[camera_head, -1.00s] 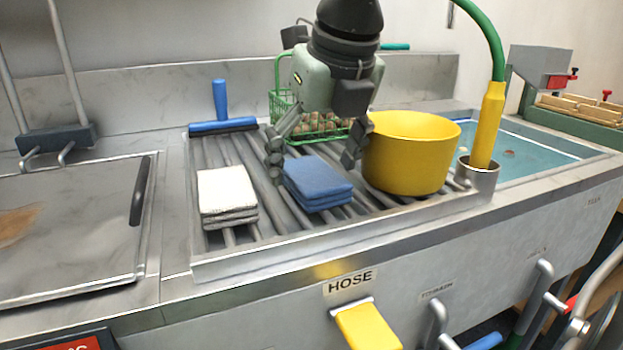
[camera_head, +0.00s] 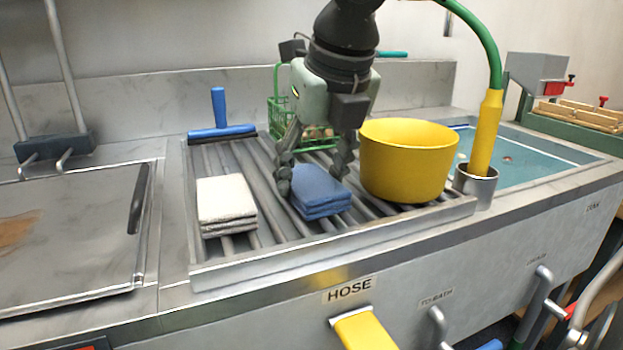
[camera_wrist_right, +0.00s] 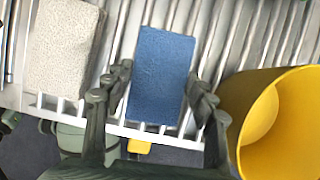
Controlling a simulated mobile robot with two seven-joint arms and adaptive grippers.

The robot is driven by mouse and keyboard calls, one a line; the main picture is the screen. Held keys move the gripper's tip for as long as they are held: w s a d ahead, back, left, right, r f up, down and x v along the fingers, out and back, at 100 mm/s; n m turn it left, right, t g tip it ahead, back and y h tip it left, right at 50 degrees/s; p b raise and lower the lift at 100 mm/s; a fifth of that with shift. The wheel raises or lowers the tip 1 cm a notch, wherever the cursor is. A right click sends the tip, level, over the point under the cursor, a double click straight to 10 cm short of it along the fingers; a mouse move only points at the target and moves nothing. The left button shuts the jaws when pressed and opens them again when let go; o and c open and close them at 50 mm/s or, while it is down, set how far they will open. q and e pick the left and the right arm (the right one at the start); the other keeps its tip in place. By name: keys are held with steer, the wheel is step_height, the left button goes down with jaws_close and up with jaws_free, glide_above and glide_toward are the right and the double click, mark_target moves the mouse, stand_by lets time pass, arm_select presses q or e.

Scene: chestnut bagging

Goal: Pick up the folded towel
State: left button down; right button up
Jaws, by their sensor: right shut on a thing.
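Two folded towels lie on the metal slatted rack. The blue folded towel (camera_head: 322,192) is a small stack in the middle of the rack; it also shows in the right wrist view (camera_wrist_right: 160,77). The white folded towel (camera_head: 226,203) lies to its left, and it is at the upper left in the wrist view (camera_wrist_right: 63,48). My right gripper (camera_head: 314,172) reaches down from above, with one finger on each side of the blue towel, and is shut on it. The towel still appears to be at rack level.
A yellow pot (camera_head: 408,160) stands close to the right of my right gripper. Behind it are a green wire basket (camera_head: 283,117) with brown items and a blue squeegee (camera_head: 220,131). A yellow hose nozzle (camera_head: 487,132) stands in a metal cup (camera_head: 475,184).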

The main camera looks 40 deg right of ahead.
mark_target(308, 180)
steer(key=shift+r, duration=0.55)
steer(key=r, duration=0.3)
steer(key=shift+w+a+r, duration=0.2)
steer(key=shift+a+r, duration=0.05)
steer(key=shift+r, duration=0.05)
arm_select(q)
steer(key=shift+g+y, duration=0.4)
steer(key=shift+g, duration=0.5)
steer(key=shift+s+a+f+p, duration=0.15)
steer(key=shift+s+a+f, duration=0.15)
steer(key=shift+s+a, duration=0.45)
steer(key=shift+s+a+f+p, duration=0.15)
steer(key=shift+s+a+f, duration=0.15)
steer(key=shift+s+a, duration=0.35)
arm_select(e)
steer(key=w+a+r, duration=0.5)
steer(key=a+r, duration=0.1)
steer(key=a, duration=0.3)
steer(key=shift+a+r, duration=0.15)
steer(key=shift+a, duration=0.25)
arm_select(q)
steer(key=shift+s+d, duration=0.15)
arm_select(e)
steer(key=o, duration=0.6)
steer(key=c, duration=0.5)
steer(key=shift+o, duration=0.2)
